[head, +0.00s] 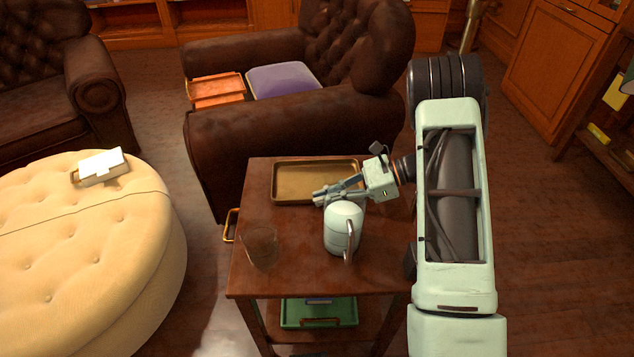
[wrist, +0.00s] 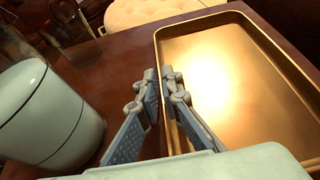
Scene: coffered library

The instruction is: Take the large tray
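The large tray is a shallow, brass-coloured rectangular tray (head: 290,197) lying flat at the back of the wooden side table (head: 300,276). It fills the right side of the wrist view (wrist: 225,70). My gripper (head: 318,196) is at the tray's near edge. In the wrist view its fingertips (wrist: 160,78) are close together, one on each side of the tray's rim, and look shut on that rim. The exact contact is partly hidden by the fingers.
A pale green lidded pot (head: 343,228) stands close beside my gripper; it also shows in the wrist view (wrist: 45,115). A clear glass (head: 261,246) is at the table's left. A green tray (head: 318,313) sits below. An armchair (head: 290,130) stands behind.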

